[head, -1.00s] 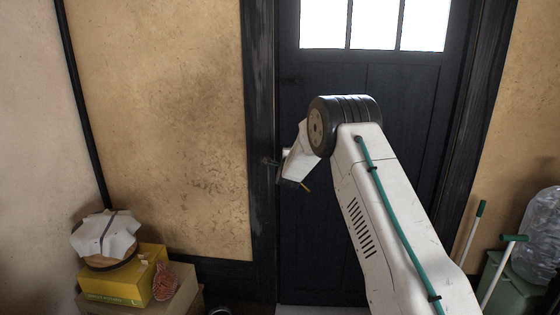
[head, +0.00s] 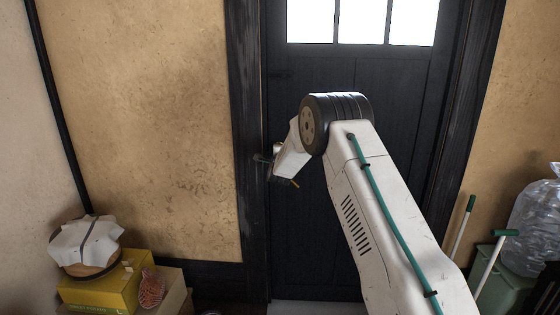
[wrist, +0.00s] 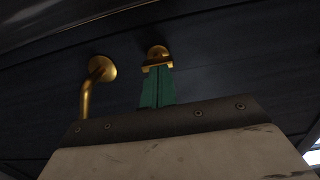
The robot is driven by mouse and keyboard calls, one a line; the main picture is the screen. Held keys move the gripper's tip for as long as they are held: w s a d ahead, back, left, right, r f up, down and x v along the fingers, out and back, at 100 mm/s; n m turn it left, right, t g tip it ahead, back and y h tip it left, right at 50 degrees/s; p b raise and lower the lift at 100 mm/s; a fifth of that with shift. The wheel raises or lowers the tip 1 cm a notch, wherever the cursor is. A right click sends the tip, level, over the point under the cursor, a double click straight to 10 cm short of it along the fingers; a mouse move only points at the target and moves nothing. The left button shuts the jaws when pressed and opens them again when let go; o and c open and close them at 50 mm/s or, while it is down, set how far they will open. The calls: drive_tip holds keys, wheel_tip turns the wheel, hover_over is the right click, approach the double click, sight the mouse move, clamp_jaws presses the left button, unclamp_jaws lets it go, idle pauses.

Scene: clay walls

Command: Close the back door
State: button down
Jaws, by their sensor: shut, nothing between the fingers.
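The back door (head: 300,235) is dark, with bright window panes at its top, and fills the dark frame. I see no clear gap at its edges and cannot tell whether it is fully closed. My gripper (head: 287,181) is low beside the door's left edge, partly hidden by my wrist. In the wrist view, its green fingers (wrist: 157,72) are shut and empty, pointing at the door. Their tips are at or just in front of a small round brass fitting (wrist: 157,51); contact is unclear. A brass lever handle (wrist: 87,93) is left of the fingers.
A yellow box (head: 95,294) with a cloth-covered round item (head: 88,246) stands at lower left. A green bin (head: 500,293), long-handled tools and a clear plastic bag (head: 535,230) stand at right. My arm hides part of the door.

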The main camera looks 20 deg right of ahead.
drive_tip(key=a+v, duration=0.1)
drive_tip(key=v, duration=1.2)
drive_tip(key=s+a+f+n+g+y, duration=0.4)
drive_tip(key=f+n, duration=0.2)
drive_tip(key=f, duration=0.3)
drive_tip(key=s+a+n+g+y, duration=0.3)
drive_tip(key=s+a+n+g, duration=0.15)
drive_tip(key=s, duration=0.25)
drive_tip(key=s+a+r+n+g, duration=0.1)
drive_tip(key=s+r+n, duration=0.3)
drive_tip(key=s, duration=1.1)
drive_tip(key=s+a+r+n+g, duration=0.1)
drive_tip(key=s+r+n+g, duration=0.2)
drive_tip(key=s+r, duration=0.5)
drive_tip(key=s+a+r+n+g, duration=0.1)
drive_tip(key=s+r+n, duration=0.4)
drive_tip(key=s, duration=1.9)
drive_tip(key=shift+a+r+g, duration=0.3)
drive_tip(key=shift+r+g, duration=0.1)
drive_tip(key=shift+g, duration=0.35)
drive_tip(key=shift+s, duration=0.15)
